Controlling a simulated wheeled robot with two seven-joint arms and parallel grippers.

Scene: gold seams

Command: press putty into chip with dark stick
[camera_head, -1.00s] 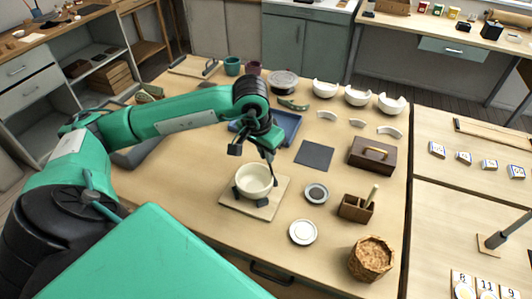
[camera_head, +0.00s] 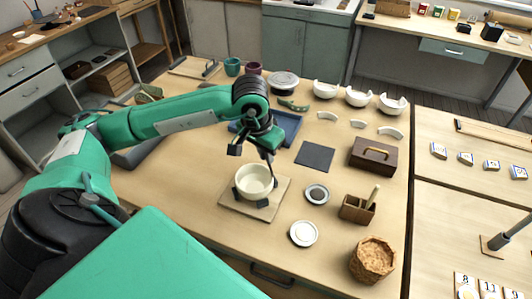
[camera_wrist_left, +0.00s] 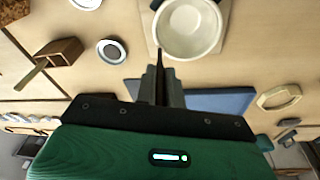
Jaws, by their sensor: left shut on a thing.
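The bowl sits upright between dark holders on a light wooden board (camera_head: 281,190). I cannot make out the chip or putty, or whether the tip touches the rim. My right gripper is not in view.
A small dish with dark content (camera_head: 317,193) and a white dish (camera_head: 304,233) lie right of the board. The table front left is clear.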

